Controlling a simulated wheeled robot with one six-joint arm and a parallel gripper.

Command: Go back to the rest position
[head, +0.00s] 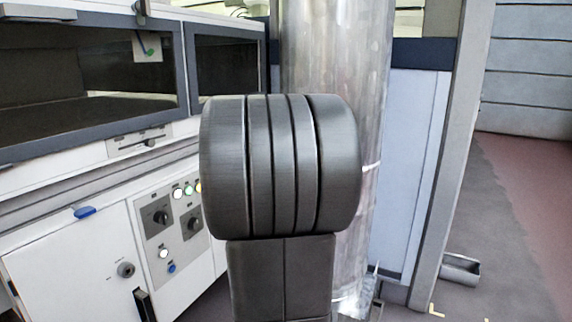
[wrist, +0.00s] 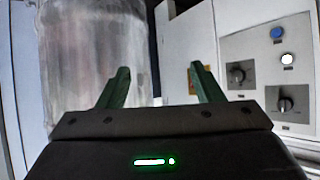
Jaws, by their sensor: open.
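My gripper (wrist: 160,84) shows in the wrist view with its two green fingers apart and nothing between them. It faces the gap between a shiny metal duct (wrist: 95,60) on the left and a white cabinet (wrist: 195,45) on the right. The gripper does not show in the head view, where a dark grey ribbed joint of my arm fills the middle and hides part of the duct and the cabinet.
In the head view the white cabinet carries a control panel (head: 178,222) with knobs and lit buttons, below dark windows (head: 90,65). The metal duct (head: 335,60) stands behind my arm. A grey post (head: 455,150) stands right of it. Open floor (head: 520,220) lies at the right.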

